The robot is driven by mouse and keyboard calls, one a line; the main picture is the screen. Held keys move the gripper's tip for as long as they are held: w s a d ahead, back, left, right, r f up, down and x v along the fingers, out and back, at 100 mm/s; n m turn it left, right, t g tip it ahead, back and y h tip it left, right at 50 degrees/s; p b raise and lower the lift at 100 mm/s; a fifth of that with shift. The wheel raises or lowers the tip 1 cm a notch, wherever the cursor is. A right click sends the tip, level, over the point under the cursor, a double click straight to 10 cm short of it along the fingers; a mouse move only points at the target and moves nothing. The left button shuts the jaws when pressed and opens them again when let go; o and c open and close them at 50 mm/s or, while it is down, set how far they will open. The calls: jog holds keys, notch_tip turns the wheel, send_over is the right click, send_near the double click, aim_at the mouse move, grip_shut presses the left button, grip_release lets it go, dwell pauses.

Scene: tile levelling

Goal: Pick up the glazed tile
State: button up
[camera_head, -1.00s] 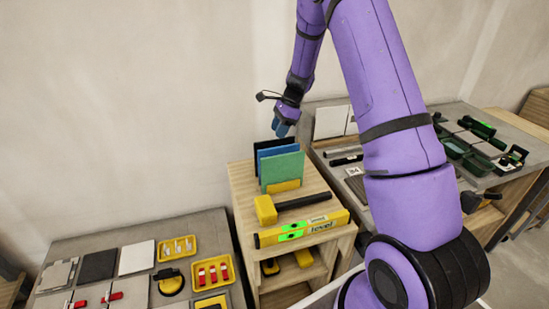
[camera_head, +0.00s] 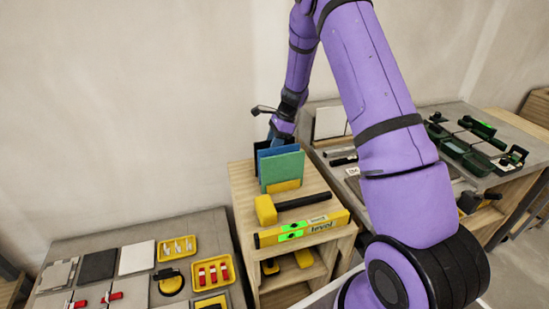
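Upright coloured tiles stand in a yellow rack (camera_head: 284,186) on the wooden shelf unit: a green tile (camera_head: 283,170) in front and a blue tile (camera_head: 262,158) behind it. A darker edge shows behind the blue one, mostly hidden. I cannot tell which of these is the glazed tile. My gripper (camera_head: 277,137) points down at the top edges of the rear tiles. Its fingertips are small and partly hidden by the tiles, so I cannot tell whether they are open, shut, or touching a tile.
A yellow-headed mallet (camera_head: 267,210) and a yellow level (camera_head: 301,229) lie in front of the rack. A grey table (camera_head: 205,222) at lower left holds flat tiles and yellow trays (camera_head: 213,273). Another bench at right holds dark green tools (camera_head: 478,163). The wall is close behind.

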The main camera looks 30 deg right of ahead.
jog(key=shift+f, duration=0.1)
dwell(0.3)
grip_shut()
